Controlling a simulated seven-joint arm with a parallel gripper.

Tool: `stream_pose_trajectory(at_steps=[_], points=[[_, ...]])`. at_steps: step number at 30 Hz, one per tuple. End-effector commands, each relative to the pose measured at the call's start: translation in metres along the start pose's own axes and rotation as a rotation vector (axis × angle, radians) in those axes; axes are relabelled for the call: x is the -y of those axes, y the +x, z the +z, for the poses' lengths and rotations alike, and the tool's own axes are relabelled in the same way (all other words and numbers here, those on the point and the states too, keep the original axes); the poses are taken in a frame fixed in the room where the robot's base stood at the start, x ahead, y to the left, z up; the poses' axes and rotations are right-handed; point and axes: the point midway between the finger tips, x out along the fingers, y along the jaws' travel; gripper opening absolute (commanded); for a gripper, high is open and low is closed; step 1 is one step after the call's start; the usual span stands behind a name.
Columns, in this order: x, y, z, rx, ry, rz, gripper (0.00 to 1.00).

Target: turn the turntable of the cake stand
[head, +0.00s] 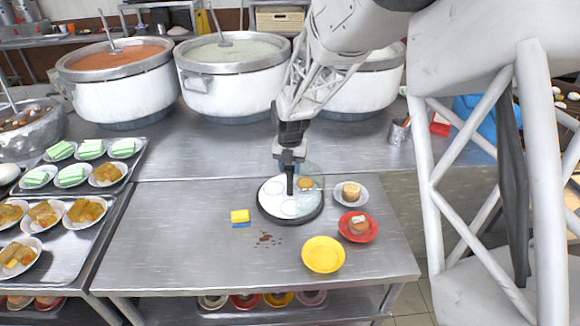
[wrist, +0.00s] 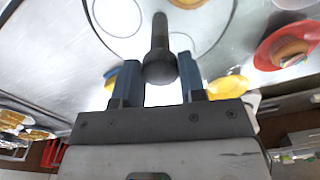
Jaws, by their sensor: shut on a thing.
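The cake stand's turntable (head: 271,204) is a round white disc with a dark rim, lying on the steel table. Circles are marked on it, and it fills the top of the wrist view (wrist: 138,38). A dark upright handle (head: 290,184) rises from the disc; in the wrist view the handle (wrist: 160,42) ends in a rounded knob between my blue fingers. My gripper (head: 289,164) is above the disc, shut on the handle, and it also shows in the wrist view (wrist: 160,85). A clear greenish panel (head: 314,172) stands at the disc's back right, partly behind my gripper.
A yellow-and-blue sponge (head: 240,216) lies left of the stand, with brown crumbs (head: 264,238) in front. A yellow plate (head: 323,255), a red plate (head: 371,234) and a white plate (head: 363,197) stand on the right. Large stockpots (head: 115,90) line the back. The front left tabletop is clear.

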Motion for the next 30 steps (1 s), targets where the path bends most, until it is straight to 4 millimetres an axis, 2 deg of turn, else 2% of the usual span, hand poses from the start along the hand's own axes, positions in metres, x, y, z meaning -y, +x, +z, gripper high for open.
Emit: stream_pose_trajectory(at_steps=[12,13,17,18,30], points=[[-0.0002,-0.0011,0.0003,0.001,-0.005,0.001,0.00],[-0.0002,-0.0011,0.0003,0.001,-0.005,0.001,0.41],[-0.0002,-0.0008,0.0002,0.001,-0.004,0.000,0.60],[-0.0001,-0.0007,0.0002,0.001,-0.004,0.000,0.63],[-0.0001,-0.0042,0.0002,0.001,-0.004,0.000,0.63]])
